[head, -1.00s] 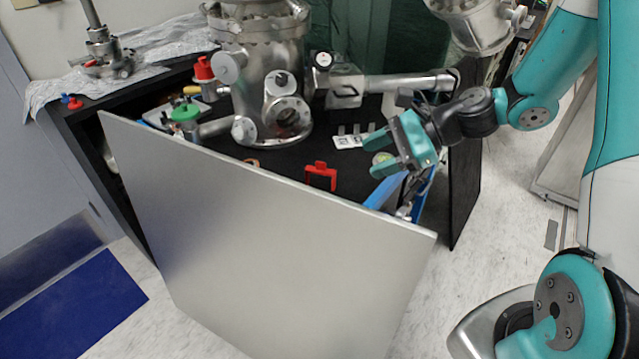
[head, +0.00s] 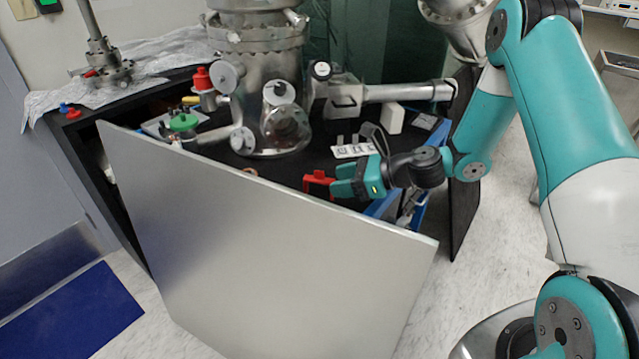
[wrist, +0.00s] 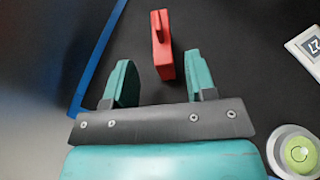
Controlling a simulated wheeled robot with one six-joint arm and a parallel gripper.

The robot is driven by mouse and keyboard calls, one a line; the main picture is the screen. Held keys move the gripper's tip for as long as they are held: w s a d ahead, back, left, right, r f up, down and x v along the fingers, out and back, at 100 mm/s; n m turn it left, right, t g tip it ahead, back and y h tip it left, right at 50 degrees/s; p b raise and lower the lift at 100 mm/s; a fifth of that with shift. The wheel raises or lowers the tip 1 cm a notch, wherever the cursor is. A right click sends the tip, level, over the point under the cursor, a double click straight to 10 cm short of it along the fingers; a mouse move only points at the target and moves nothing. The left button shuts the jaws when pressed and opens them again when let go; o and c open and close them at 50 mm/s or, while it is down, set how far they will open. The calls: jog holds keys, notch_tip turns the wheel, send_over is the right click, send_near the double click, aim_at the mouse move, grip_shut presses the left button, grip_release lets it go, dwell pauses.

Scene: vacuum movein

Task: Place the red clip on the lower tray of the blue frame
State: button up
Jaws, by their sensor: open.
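The red clip (head: 318,181) stands on the black table top behind the upper edge of the large grey panel. In the wrist view the red clip (wrist: 162,45) lies just ahead of my gripper, roughly between the lines of its two fingers. My gripper (head: 343,180) is open and empty, with its teal fingertips close to the right side of the clip; in the wrist view its fingers (wrist: 160,75) are spread apart. The blue frame (head: 383,205) is partly hidden behind the panel and under my arm. Its blue edge (wrist: 98,62) shows at left in the wrist view. Its lower tray cannot be made out.
The grey panel (head: 265,250) stands along the front of the table. A steel vacuum chamber (head: 262,75) rises behind the clip. A white card with markings (head: 353,151) lies behind my gripper. A round green-centred level (wrist: 297,152) is at lower right in the wrist view.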

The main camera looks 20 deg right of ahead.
aim_at(322, 179)
jog(key=x, duration=0.5)
jog(key=shift+w+a, duration=0.1)
jog(key=shift+w, duration=0.1)
grip_shut()
